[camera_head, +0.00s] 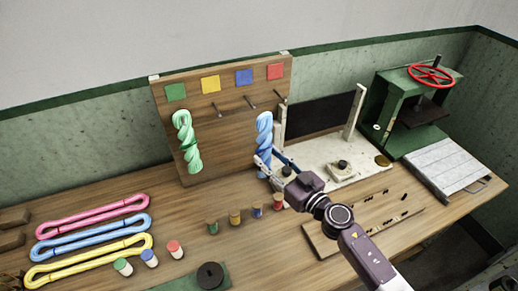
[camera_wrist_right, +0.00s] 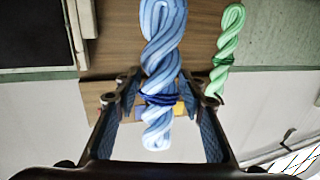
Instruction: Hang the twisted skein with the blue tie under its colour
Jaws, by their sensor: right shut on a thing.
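The light blue twisted skein (camera_head: 264,130) with a dark blue tie is upright in front of the wooden board (camera_head: 228,140). My right gripper (camera_head: 267,157) is shut on its lower part; the right wrist view shows the tie (camera_wrist_right: 160,99) between the fingers (camera_wrist_right: 164,92). The skein's top is a little below and right of the peg (camera_head: 250,102) under the blue square (camera_head: 244,77); I cannot tell whether it touches that peg. A green twisted skein (camera_head: 186,140) hangs under the green square (camera_head: 175,92). My left gripper is out of view.
Pegs under the yellow square (camera_head: 210,84) and red square (camera_head: 275,71) are bare. Pink, blue and yellow loops (camera_head: 88,266) lie at the left. Several small bobbins (camera_head: 235,217) stand in front of the board. A white stand (camera_head: 330,160) and green press (camera_head: 410,110) are at the right.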

